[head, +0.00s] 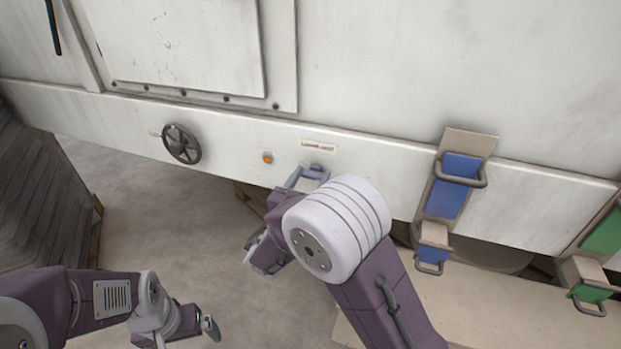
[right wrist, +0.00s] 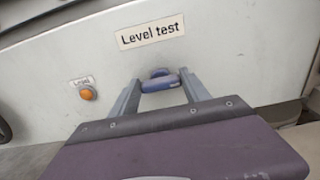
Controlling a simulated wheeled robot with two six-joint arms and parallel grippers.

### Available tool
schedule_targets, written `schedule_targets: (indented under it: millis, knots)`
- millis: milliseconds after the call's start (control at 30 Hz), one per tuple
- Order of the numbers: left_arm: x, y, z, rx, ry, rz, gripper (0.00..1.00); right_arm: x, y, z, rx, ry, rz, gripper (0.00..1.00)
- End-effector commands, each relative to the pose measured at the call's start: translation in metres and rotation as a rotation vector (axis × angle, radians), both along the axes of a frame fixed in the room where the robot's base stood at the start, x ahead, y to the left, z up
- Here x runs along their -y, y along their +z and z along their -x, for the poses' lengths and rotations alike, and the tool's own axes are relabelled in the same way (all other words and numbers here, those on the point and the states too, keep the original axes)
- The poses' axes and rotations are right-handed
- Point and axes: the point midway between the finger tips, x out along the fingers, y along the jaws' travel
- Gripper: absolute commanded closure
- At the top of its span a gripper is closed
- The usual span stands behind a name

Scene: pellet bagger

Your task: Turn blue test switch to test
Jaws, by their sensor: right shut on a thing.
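The blue test switch (right wrist: 160,82) sits on the white machine panel, just below the "Level test" label (right wrist: 151,30). In the head view the switch (head: 316,168) shows small beyond my right arm, under the same label (head: 318,146). My right gripper (right wrist: 160,85) is shut on the switch, one finger at each end of its blue handle. It also shows in the head view (head: 308,178). The handle lies about level in the wrist view. My left gripper (head: 211,328) is low at the left, away from the panel; its jaws are too unclear to judge.
An orange lamp (right wrist: 87,93) labelled "Level" is left of the switch. A dark handwheel (head: 181,144) is farther left. Blue (head: 452,187) and green (head: 604,235) handled fittings stand at the right. Open floor (head: 160,220) lies below the panel at the left.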

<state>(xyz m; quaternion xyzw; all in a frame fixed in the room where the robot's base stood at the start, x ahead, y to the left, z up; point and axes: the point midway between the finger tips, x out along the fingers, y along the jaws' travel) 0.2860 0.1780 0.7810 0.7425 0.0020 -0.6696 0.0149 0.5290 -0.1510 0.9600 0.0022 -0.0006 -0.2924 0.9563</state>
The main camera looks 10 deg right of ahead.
Motion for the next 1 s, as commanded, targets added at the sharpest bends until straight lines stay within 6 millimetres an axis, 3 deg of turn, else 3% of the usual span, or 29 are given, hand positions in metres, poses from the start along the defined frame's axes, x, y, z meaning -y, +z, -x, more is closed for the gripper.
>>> schedule_targets:
  millis: [367,1000]
  knots:
    - [0.000,-0.030,0.000,0.000,0.000,0.000,0.02,0.001,-0.006,0.000,0.100,-0.001,-0.145,0.86]
    - [0.000,-0.125,0.000,0.000,0.000,0.000,0.02,0.003,-0.009,0.002,0.427,-0.001,-0.631,0.86]
